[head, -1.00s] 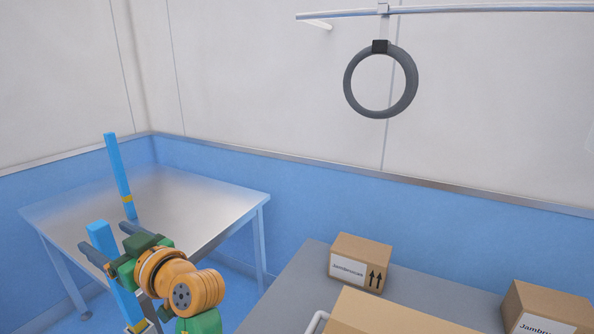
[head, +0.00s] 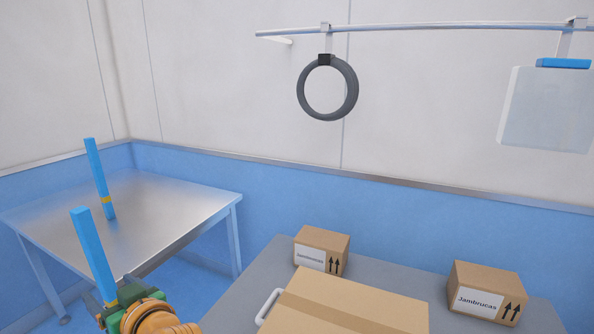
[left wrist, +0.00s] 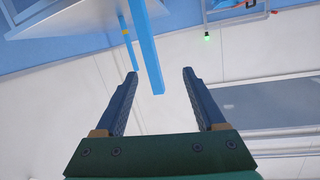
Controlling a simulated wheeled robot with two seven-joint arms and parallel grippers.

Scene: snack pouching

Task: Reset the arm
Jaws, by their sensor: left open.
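My left gripper (head: 108,292) is at the lower left of the head view, in front of the steel table. In the left wrist view my left gripper (left wrist: 160,73) has its two dark fingers spread wide, with nothing held between them. A near blue post (head: 92,255) rises just beyond the fingers in the head view; its lower end is hidden by the gripper. It also shows beyond the fingertips in the left wrist view (left wrist: 147,45). My right gripper is not in view.
A steel table (head: 165,210) stands at the left, with a thin blue post (head: 100,180) over it. A grey surface (head: 245,285) carries a large carton (head: 345,305) and two smaller cartons (head: 322,250) (head: 487,290). A dark ring (head: 328,87) and a clear panel (head: 545,110) hang from a wall rail.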

